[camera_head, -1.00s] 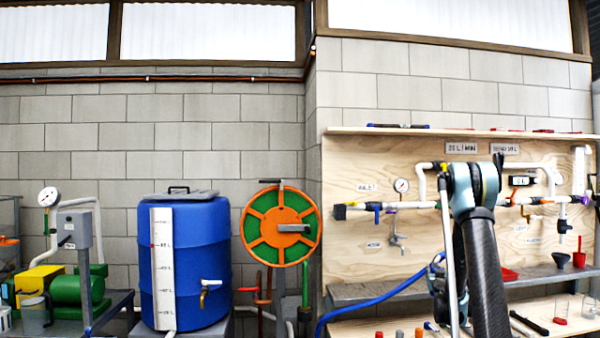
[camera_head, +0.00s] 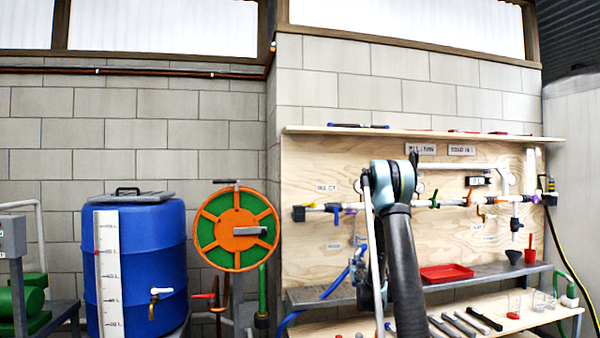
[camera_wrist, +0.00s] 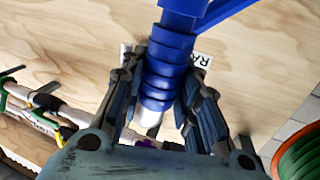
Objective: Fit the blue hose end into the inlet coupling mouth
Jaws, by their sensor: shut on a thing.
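My gripper (camera_wrist: 158,85) is shut on the blue hose end (camera_wrist: 166,62), a ribbed blue sleeve with a white tip (camera_wrist: 148,122) pointing back toward the wrist. In the head view the blue hose (camera_head: 318,300) rises from the lower left to my arm, which largely hides the gripper. The inlet coupling (camera_head: 299,213) is the dark fitting at the left end of the white pipe, near the inlet label (camera_head: 326,187). The hose end is below and to the right of it in the picture, apart from it. I cannot make out the coupling mouth in the wrist view.
The white pipe (camera_head: 318,207) with coloured valves runs along the plywood board (camera_head: 310,160). A grey shelf (camera_head: 300,296) below holds a red tray (camera_head: 446,272). A blue barrel (camera_head: 150,250) and an orange-green reel (camera_head: 236,229) stand left.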

